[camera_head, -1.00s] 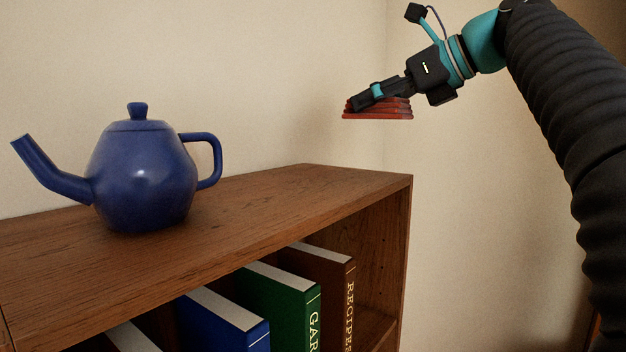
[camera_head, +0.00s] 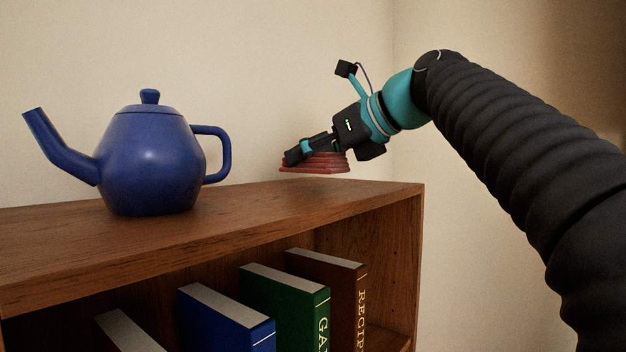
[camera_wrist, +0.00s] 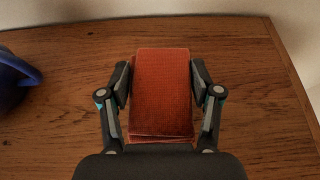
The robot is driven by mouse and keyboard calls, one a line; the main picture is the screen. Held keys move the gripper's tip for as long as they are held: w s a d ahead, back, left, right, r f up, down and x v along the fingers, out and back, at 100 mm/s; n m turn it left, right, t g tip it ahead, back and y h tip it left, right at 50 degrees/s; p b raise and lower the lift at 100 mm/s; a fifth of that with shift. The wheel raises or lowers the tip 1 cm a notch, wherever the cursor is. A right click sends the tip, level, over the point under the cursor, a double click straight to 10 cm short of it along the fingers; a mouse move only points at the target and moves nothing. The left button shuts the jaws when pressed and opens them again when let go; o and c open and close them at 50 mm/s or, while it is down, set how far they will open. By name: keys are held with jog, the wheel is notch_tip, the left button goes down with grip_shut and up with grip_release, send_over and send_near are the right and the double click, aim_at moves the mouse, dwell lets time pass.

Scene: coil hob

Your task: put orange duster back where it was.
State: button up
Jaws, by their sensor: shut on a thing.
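The orange duster (camera_head: 316,163) is a folded, layered red-orange cloth. My gripper (camera_head: 296,155) is shut on it and holds it just above the right part of the wooden shelf top (camera_head: 250,212). In the head view a thin gap seems to show between cloth and wood, though contact is hard to judge. In the wrist view the duster (camera_wrist: 162,92) lies between the two fingers (camera_wrist: 160,88), one along each long side. Its underside is hidden.
A blue teapot (camera_head: 150,160) stands on the shelf top to the left, its handle towards the duster. Its edge also shows in the wrist view (camera_wrist: 14,80). Books (camera_head: 290,300) stand in the shelf below. A wall runs behind. Wood around the duster is bare.

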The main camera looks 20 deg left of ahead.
notch_tip(320, 180, down, 3)
jog(key=shift+b, duration=0.6)
jog(key=o, duration=1.1)
jog(key=shift+r, duration=0.1)
jog(key=p+v, duration=0.2)
jog(key=v, duration=1)
